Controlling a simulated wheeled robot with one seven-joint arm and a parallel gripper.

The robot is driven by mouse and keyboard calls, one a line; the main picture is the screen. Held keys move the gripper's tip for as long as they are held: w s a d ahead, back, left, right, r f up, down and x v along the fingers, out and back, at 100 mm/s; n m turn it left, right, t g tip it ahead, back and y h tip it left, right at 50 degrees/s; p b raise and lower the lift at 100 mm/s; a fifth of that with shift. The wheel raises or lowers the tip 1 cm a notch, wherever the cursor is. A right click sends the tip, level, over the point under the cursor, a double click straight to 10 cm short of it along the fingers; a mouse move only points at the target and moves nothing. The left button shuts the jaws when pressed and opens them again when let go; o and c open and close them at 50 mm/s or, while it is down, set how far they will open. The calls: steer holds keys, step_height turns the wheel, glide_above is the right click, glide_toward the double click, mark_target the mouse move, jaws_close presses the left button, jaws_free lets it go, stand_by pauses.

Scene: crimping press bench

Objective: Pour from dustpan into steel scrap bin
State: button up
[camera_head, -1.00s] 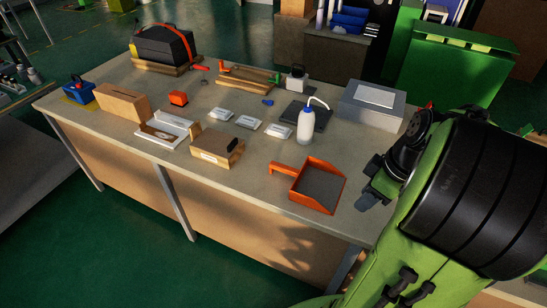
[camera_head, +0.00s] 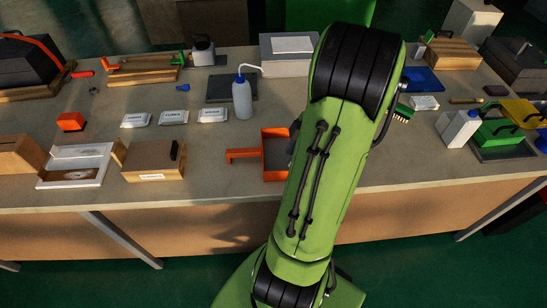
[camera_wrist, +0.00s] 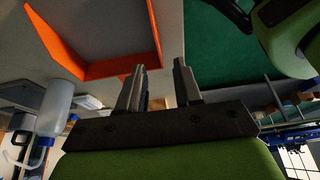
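The orange dustpan (camera_head: 272,172) lies on the bench near its front edge, its handle (camera_head: 243,155) pointing left. My arm covers its right part in the head view. Its grey inside shows, but I cannot tell what it holds. In the wrist view the dustpan (camera_wrist: 110,68) fills the upper left, beside my fingers. My gripper (camera_wrist: 158,82) is open, with nothing seen between its fingers; in the head view it is mostly hidden behind my arm. I cannot surely identify the steel scrap bin; a green container (camera_head: 318,14) stands behind the bench.
A white bottle (camera_head: 242,98) stands behind the dustpan. A grey box (camera_head: 290,60) with a white label is at the back. A wooden box (camera_head: 153,165) lies left. A white jug (camera_head: 457,130) and a green toolbox (camera_head: 495,133) stand right. The bench's front strip is clear.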

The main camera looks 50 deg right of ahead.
mark_target(279, 172)
steer(key=b+x, duration=0.3)
steer(key=x, duration=0.6)
steer(key=shift+w+f, duration=0.25)
steer(key=shift+r, duration=0.1)
jaws_close()
